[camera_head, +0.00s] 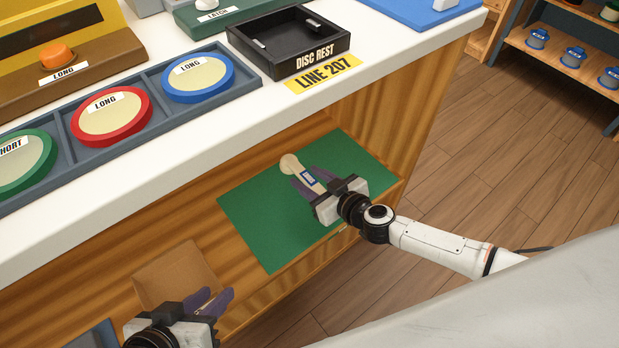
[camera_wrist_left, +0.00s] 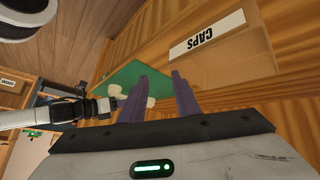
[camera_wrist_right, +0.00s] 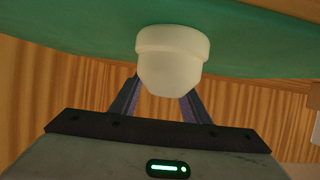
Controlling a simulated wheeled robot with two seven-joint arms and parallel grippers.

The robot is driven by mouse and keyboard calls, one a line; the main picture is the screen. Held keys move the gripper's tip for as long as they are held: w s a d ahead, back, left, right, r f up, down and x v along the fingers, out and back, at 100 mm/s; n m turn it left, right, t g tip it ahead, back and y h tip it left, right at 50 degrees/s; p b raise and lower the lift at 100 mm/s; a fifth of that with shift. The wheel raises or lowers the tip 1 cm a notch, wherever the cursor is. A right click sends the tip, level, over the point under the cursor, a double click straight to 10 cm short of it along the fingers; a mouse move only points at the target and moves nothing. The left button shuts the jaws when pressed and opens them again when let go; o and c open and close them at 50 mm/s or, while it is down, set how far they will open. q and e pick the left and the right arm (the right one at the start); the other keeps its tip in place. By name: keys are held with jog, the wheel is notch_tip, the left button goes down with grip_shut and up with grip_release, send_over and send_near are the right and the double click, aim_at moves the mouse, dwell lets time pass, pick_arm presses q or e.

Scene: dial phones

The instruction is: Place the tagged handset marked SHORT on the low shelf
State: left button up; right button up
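The cream handset (camera_head: 290,163) with a blue-edged white tag (camera_head: 309,178) is over the green mat on the low shelf (camera_head: 245,205). I cannot read its tag or tell whether it touches the mat. My right gripper (camera_head: 311,178) has its fingers on both sides of the handle and is shut on it. In the right wrist view, the cream handset end (camera_wrist_right: 171,58) hides the fingertips. The handset also shows in the left wrist view (camera_wrist_left: 114,90). My left gripper (camera_head: 220,298) is open and empty, near the front of the lower left shelf.
A cardboard-coloured panel (camera_head: 175,275) stands near my left gripper. The white counter (camera_head: 190,140) overhangs the low shelf and bears dial discs in a grey tray (camera_head: 60,130) and a black DISC REST tray (camera_head: 335,45). A CAPS label (camera_wrist_left: 207,34) shows in the left wrist view.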

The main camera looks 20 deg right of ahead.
jog(key=shift+r, duration=0.15)
pick_arm(q)
jog(key=a+r+p, duration=0.1)
jog(key=p, duration=0.1)
jog(key=a+r+n+t+p, duration=0.1)
jog(key=p, duration=0.1)
jog(key=shift+s+a+r+t+y+p, duration=0.15)
jog(key=shift+s+a+t+y+p, duration=0.15)
jog(key=shift+s+y, duration=0.1)
pick_arm(e)
jog(key=v, duration=1.2)
jog(key=shift+r, duration=0.1)
